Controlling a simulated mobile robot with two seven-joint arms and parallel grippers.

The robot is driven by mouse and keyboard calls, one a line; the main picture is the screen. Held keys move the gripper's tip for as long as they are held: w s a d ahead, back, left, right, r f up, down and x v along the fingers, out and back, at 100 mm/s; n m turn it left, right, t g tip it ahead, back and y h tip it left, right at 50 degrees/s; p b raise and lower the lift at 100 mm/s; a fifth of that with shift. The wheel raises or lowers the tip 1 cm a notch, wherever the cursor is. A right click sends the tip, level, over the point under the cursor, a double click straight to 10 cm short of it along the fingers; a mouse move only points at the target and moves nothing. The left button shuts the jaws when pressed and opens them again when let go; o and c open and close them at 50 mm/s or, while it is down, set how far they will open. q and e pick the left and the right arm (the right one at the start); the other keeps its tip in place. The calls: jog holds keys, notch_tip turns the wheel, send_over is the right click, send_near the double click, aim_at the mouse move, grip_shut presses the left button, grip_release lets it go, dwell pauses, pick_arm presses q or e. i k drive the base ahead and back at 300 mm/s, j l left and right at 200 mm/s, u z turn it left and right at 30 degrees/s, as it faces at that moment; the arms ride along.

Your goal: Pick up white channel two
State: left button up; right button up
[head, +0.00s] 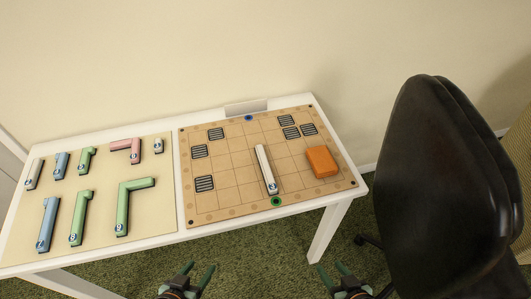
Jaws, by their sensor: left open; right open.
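A short white channel piece (34,172) with a small blue round label lies at the far left of the left mat. A very short white piece (158,145) lies at that mat's upper right corner. A longer white channel (264,164) lies on the gridded board, its labelled end close to the green ring. The label numbers are too small to read surely, so I cannot tell which one is number two. My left gripper (200,267) is open and empty in front of the table. My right gripper (331,267) is also open and empty, further right.
The left mat (100,190) also holds several blue, green and pink channels. The gridded board (225,180) has several dark grates, an orange block (321,162), a blue ring (248,117) and a green ring (276,201). A black chair (440,180) stands right of the white table.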

aim_at(31, 184)
jog(key=u, duration=1.8)
jog(key=i+j, duration=0.1)
jog(key=j, duration=0.25)
jog(key=i+j, duration=0.15)
jog(key=j, duration=0.25)
jog(key=i+j, duration=0.1)
jog(key=j, duration=0.25)
jog(key=i+j, duration=0.1)
jog(key=j, duration=0.3)
jog(key=j+z, duration=0.1)
jog(key=z, duration=0.25)
jog(key=j+z, duration=0.15)
jog(key=z, duration=0.2)
jog(key=j+z, duration=0.15)
jog(key=z, duration=0.25)
jog(key=i, duration=0.05)
